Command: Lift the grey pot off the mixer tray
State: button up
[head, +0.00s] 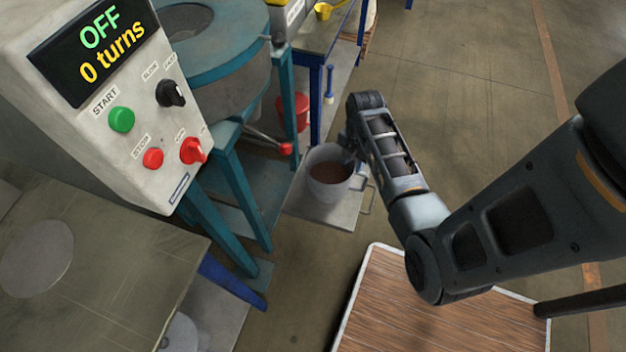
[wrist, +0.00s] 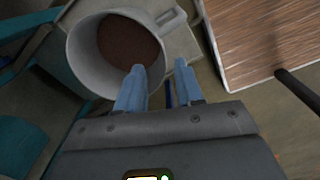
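The grey pot (head: 318,187) stands upright on the flat mixer tray (head: 338,215), with brown material inside. In the wrist view the pot (wrist: 84,72) fills the upper left, its loop handle (wrist: 172,19) at its upper right. My gripper (head: 350,157) is at the pot's right side in the head view, partly hidden by my arm. In the wrist view my gripper (wrist: 160,67) has its two blue-grey fingers apart. The left fingertip overlaps the pot's near rim and the right one is just outside it. I cannot tell whether either touches.
The control panel (head: 135,110) reads OFF and 0 turns. The teal mixer frame (head: 238,180) stands left of the tray. A red bucket (head: 296,110) is behind it. A wood-topped surface with a pale rim (head: 400,310) lies in front, below my arm. Open floor (head: 460,90) lies behind right.

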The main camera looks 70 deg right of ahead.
jog(key=shift+a+f+b, duration=0.15)
jog(key=shift+f+b, duration=0.3)
jog(key=shift+f, duration=3.4)
grip_shut()
jog(key=shift+w+r, duration=0.1)
jog(key=shift+r, duration=0.05)
